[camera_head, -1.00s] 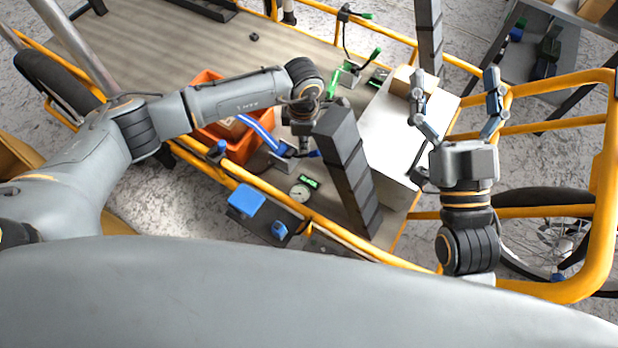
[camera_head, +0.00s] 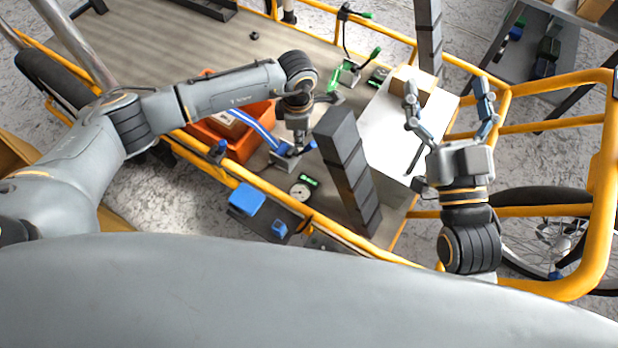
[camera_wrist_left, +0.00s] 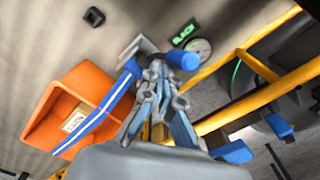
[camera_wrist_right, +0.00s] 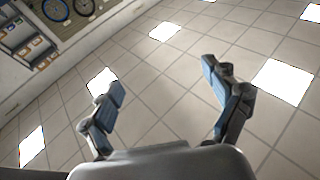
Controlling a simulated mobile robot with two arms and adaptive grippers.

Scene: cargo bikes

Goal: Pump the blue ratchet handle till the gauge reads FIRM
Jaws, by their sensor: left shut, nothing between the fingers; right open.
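The blue ratchet handle (camera_wrist_left: 184,60) shows as a short blue grip in the left wrist view, on a grey ratchet body (camera_head: 286,160) on the cargo deck. A blue striped strap (camera_wrist_left: 100,118) runs from the ratchet over an orange crate (camera_wrist_left: 62,100). My left gripper (camera_wrist_left: 157,72) is shut and empty, with its fingertips close beside the handle; I cannot tell if they touch it. Beside the ratchet are a round gauge (camera_head: 300,191) and a small green-lit display (camera_wrist_left: 184,35), which seems to read SLACK. My right gripper (camera_head: 447,100) is open and empty, over the white box's right side.
A dark block column (camera_head: 347,165) stands just right of the ratchet. A white box (camera_head: 395,135) carries a small cardboard box (camera_head: 415,84). A green-handled ratchet (camera_head: 350,68) sits at the far side.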

